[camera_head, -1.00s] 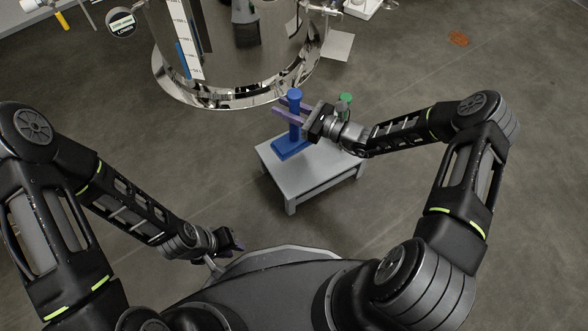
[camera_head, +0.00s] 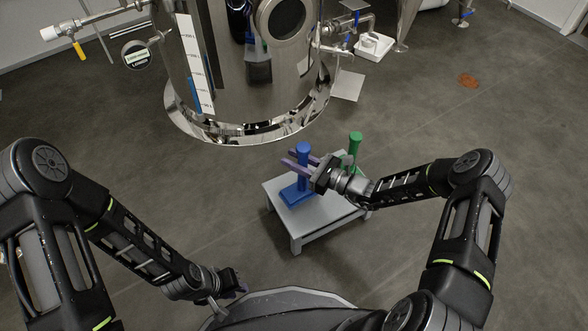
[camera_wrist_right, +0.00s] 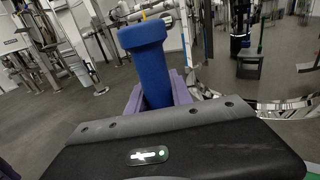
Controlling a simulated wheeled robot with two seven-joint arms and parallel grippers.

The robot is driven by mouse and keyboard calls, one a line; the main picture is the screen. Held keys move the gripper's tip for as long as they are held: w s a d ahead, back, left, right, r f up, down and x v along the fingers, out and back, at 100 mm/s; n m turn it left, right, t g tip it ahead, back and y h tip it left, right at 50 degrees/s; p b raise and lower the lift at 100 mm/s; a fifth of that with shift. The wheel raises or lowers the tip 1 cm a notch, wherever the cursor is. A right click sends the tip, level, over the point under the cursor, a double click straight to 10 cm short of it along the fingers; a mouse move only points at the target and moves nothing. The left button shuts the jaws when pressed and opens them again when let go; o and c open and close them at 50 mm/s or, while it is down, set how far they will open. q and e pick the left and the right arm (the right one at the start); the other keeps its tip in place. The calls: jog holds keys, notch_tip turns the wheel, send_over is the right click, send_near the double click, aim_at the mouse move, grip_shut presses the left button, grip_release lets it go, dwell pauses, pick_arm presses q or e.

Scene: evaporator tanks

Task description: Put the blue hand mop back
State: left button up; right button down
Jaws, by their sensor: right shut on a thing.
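The blue hand mop (camera_head: 303,150) stands upright, its flat blue base on or just above the small grey stool (camera_head: 303,241); I cannot tell if they touch. My right gripper (camera_head: 297,160) is shut on its handle from the right, with purple fingers on either side. In the right wrist view the mop's round blue top (camera_wrist_right: 143,35) rises between the purple fingers (camera_wrist_right: 158,92); its base is hidden there. My left gripper (camera_head: 241,286) hangs low near my base, away from the stool, its fingers too small to read.
A green hand mop (camera_head: 354,146) stands on the stool behind my right gripper. A large shiny steel tank (camera_head: 235,85) stands just beyond the stool. Pipes and valves (camera_head: 345,30) stick out at its upper right. Floor left and right of the stool is clear.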

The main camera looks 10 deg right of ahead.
jog(key=shift+f+b, duration=0.9)
jog(key=shift+f, duration=0.9)
jog(key=shift+f, duration=0.2)
jog(key=c, duration=1.1)
grip_release()
jog(key=shift+c, duration=0.2)
